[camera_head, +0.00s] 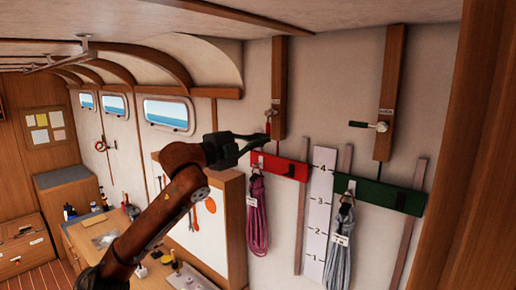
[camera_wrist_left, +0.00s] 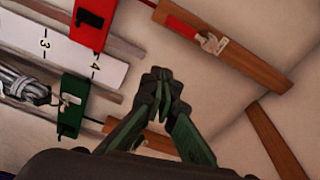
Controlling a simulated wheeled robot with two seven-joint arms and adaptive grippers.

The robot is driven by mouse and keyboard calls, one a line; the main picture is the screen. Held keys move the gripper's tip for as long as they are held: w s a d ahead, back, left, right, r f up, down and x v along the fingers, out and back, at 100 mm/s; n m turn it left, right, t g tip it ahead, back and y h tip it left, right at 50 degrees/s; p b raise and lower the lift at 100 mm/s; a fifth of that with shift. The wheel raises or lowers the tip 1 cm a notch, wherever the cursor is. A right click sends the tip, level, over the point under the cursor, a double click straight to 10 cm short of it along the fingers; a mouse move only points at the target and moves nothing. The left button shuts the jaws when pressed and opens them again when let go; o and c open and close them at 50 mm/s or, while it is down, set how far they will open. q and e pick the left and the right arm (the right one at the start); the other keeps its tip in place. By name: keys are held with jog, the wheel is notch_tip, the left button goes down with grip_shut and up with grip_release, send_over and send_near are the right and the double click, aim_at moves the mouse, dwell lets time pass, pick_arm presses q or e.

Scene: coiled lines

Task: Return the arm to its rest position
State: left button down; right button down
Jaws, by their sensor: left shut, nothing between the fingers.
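My left gripper (camera_head: 258,140) reaches up from the lower left on a rust-coloured arm. It is raised in front of the pale wall, near the red board (camera_head: 291,169) in the picture. Its dark fingers are together and empty in the left wrist view (camera_wrist_left: 161,76). No contact with the wall fittings shows in the wrist view. The magenta coiled line (camera_head: 257,217) hangs below the red board. The grey coiled line (camera_head: 339,250) hangs below the green board (camera_head: 398,197). My right gripper is in neither view.
A white numbered strip (camera_head: 319,205) stands between the boards. A workbench with bottles and a tool panel (camera_head: 203,230) lies lower left. A wooden frame (camera_head: 468,150) edges the right.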

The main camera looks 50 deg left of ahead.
pick_arm(q)
jog(key=shift+s+a, duration=0.1)
jog(key=shift+s, duration=0.7)
